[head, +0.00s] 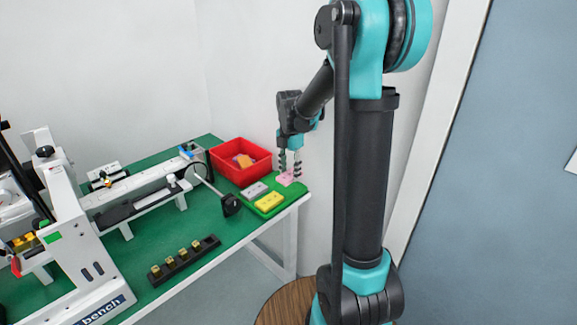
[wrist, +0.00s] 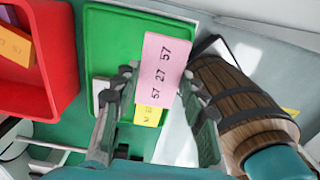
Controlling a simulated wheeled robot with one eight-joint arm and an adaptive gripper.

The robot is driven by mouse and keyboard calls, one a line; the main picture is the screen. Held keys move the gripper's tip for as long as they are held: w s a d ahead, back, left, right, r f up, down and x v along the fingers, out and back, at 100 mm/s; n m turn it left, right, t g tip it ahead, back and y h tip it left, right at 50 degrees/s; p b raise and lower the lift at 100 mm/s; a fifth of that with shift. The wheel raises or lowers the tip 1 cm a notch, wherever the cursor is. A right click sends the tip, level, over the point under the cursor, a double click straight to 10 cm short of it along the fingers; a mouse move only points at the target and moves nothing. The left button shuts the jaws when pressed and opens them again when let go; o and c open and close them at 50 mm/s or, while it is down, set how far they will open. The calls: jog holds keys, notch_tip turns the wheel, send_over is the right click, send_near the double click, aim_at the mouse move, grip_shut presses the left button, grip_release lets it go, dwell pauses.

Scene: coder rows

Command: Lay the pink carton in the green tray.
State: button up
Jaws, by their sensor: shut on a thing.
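My gripper (head: 289,172) is shut on the pink carton (head: 286,180), over the right back part of the green tray (head: 291,196) at the table's corner. In the wrist view the pink carton (wrist: 158,62), printed with dark numbers, sits between the fingertips of my gripper (wrist: 163,88). It overlaps the right side of the green tray (wrist: 112,40); I cannot tell whether it touches the tray. A yellow carton (head: 269,202) and a grey carton (head: 254,190) lie in the tray. The yellow carton (wrist: 148,116) is partly hidden in the wrist view.
A red bin (head: 228,168) with orange and purple cartons stands behind and left of the tray. A black strip with several yellow blocks (head: 183,258) and white bench equipment (head: 75,225) stand left. A wooden barrel (wrist: 235,88) is beside the table.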

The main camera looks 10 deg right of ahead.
aim_at(290, 190)
jog(key=shift+f, duration=2.1)
jog(key=shift+f, duration=0.5)
jog(key=o, duration=0.9)
